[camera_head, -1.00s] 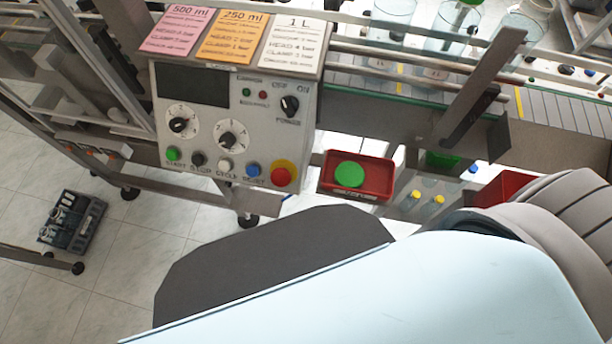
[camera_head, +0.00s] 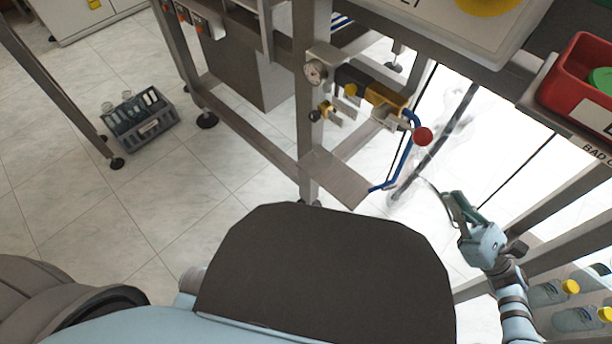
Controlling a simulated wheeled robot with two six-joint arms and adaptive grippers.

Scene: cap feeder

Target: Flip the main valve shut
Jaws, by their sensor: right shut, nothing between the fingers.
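The main valve (camera_head: 384,96) is on a metal post of the machine frame, with a yellow body, a dark section and a lever ending in a red ball knob (camera_head: 423,136). The lever points right and slightly down in the picture. A blue hose runs down from the valve's right end. My right gripper (camera_head: 453,196) is shut and empty. It is below and to the right of the red knob in the picture, apart from it. My left gripper is out of view.
A round gauge (camera_head: 315,71) and a small brass fitting (camera_head: 328,110) sit left of the valve. A metal plate (camera_head: 336,178) juts out below. A red bin (camera_head: 578,80) is at upper right. A grey crate (camera_head: 140,122) lies on the floor.

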